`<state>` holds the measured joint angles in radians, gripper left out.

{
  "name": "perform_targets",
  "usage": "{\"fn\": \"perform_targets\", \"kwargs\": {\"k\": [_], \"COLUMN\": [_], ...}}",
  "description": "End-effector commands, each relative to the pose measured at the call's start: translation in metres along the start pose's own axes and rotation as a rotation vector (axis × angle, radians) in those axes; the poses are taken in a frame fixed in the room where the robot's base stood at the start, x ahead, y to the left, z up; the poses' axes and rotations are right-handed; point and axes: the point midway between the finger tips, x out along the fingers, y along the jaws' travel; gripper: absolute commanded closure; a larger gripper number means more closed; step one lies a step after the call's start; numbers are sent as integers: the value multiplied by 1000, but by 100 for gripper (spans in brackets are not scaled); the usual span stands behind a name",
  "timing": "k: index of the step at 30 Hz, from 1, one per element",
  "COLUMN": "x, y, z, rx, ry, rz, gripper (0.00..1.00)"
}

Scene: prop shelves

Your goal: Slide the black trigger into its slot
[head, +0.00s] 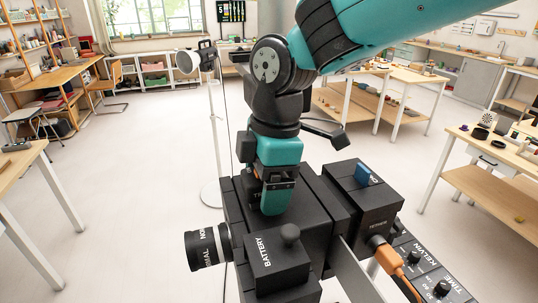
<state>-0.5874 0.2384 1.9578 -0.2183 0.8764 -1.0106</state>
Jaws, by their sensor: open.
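A large black camera-like prop (318,205) fills the lower middle of the head view. My gripper (273,195), teal and black, points down over its top and hides part of it. The gripper is open; its fingers are partly hidden, and I cannot see whether anything lies between them. Beside the fingers is a dark part with partly covered pale lettering (258,195). I cannot pick out the black trigger or its slot for certain among the black parts.
The prop has a ringed lens (208,247) at left, a BATTERY block (278,262) with a round knob in front, and an orange plug (384,257) with a cable at right. A lamp stand (216,130) stands behind.

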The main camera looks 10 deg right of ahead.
Motion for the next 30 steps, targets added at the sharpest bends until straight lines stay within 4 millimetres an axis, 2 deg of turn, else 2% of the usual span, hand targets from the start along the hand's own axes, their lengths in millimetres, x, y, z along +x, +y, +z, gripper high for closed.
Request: {"fn": "perform_targets", "kwargs": {"k": [5,8,11,21,26,30], "x": [-5,-18,-39,-131,-161,-172], "y": [0,1,2,1,1,0], "z": [0,0,0,0,0,0], "rx": [0,1,1,0,0,0], "ry": [1,2,3,1,0,0], "rz": [1,4,7,4,2,1], "gripper": [17,17,17,17,17,17]}}
